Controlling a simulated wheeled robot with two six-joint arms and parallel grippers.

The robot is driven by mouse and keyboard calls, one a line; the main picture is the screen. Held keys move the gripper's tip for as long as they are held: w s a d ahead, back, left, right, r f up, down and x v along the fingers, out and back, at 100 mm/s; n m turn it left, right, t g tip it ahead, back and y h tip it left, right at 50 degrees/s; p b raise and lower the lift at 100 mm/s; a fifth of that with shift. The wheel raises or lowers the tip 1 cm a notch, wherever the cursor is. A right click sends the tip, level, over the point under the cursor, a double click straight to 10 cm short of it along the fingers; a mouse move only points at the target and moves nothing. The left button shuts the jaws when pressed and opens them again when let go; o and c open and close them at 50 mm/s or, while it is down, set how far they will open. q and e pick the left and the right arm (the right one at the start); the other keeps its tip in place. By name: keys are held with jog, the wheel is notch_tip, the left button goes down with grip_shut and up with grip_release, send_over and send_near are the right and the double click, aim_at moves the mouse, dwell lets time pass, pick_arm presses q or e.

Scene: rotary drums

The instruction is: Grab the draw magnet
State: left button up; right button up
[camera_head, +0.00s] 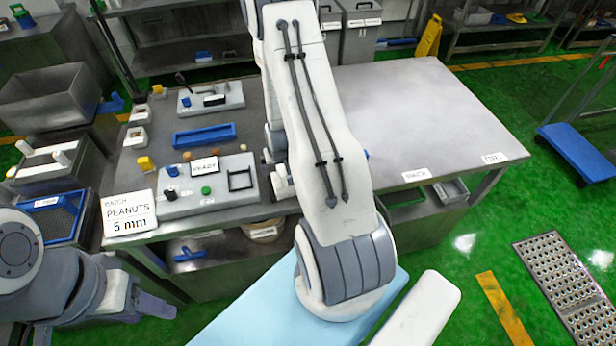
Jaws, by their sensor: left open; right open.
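I cannot tell for sure which thing is the draw magnet. A blue-handled piece (188,255) lies on the shelf under the worktable's left part. My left gripper (152,305) is open and empty at the lower left, in front of the table and apart from these things. My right gripper (279,181) is mostly hidden behind my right arm, by the panel's right end.
The steel worktable (430,110) is bare on its right half. A blue tray (204,135) and a second grey panel (212,97) are farther back. A blue cart (578,152) is at the right.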

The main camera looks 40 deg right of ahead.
jog(key=shift+d+f+p, duration=0.1)
jog(key=shift+f+p, duration=0.35)
jog(key=shift+f, duration=0.05)
jog(key=p+x, duration=0.1)
jog(key=x, duration=0.2)
jog(key=shift+s, duration=0.1)
jog(key=shift+f+p, duration=0.35)
jog(key=shift+f, duration=0.25)
jog(key=shift+w+d, duration=0.1)
jog(key=shift+w, duration=0.15)
grip_shut()
